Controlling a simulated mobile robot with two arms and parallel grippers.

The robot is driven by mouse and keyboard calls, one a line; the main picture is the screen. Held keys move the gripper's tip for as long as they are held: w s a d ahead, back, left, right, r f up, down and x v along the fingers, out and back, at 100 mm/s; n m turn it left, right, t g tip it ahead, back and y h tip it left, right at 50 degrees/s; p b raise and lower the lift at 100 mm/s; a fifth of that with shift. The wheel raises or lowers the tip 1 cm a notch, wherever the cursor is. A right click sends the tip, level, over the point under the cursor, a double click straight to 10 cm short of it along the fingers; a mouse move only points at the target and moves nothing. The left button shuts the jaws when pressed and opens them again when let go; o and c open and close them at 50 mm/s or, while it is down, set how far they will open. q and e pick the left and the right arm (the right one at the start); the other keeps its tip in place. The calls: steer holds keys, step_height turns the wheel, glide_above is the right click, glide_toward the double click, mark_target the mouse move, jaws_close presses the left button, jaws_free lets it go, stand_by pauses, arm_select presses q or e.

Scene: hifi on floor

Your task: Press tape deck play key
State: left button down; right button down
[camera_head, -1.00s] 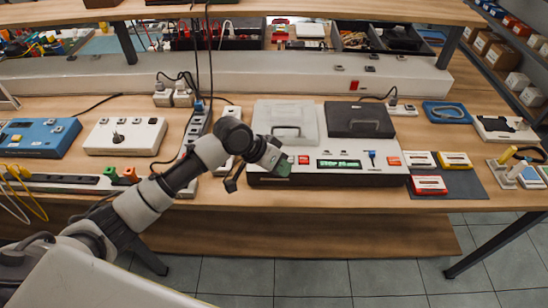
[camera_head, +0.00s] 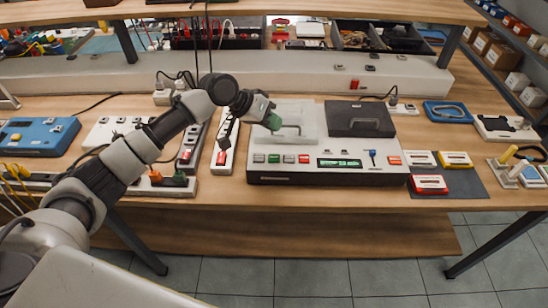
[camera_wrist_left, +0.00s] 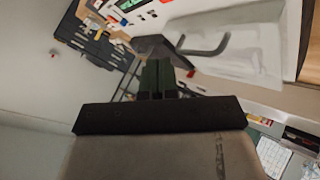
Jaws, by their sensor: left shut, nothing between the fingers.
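The tape deck (camera_head: 320,180) is a grey-white box on the bench. Its front row has grey-green keys (camera_head: 274,159), a red key (camera_head: 304,159), a green-lettered display (camera_head: 340,163), a blue slider (camera_head: 372,158) and a red button (camera_head: 394,160). Key markings are too small to read. A clear lid (camera_head: 300,117) with a grey handle is at the left; a dark lid (camera_head: 358,121) is at the right. My left gripper (camera_head: 273,121) is shut and empty by the clear lid's handle, behind the keys. In the wrist view its fingers (camera_wrist_left: 158,78) are beside the handle (camera_wrist_left: 208,46); contact is unclear.
Red, yellow and white cassettes (camera_head: 430,184) lie on a dark mat right of the deck. Power strips (camera_head: 222,150) stand close to its left side. A blue box (camera_head: 38,137) is at the far left. The bench front edge is clear.

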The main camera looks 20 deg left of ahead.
arm_select(q)
steer(key=b, duration=0.7)
glide_above(273, 156)
step_height(273, 156, down, 7)
steer(key=shift+r, duration=0.2)
steer(key=shift+f, duration=0.85)
steer(key=shift+f, duration=0.15)
stand_by(0.5)
steer(key=shift+f, duration=0.3)
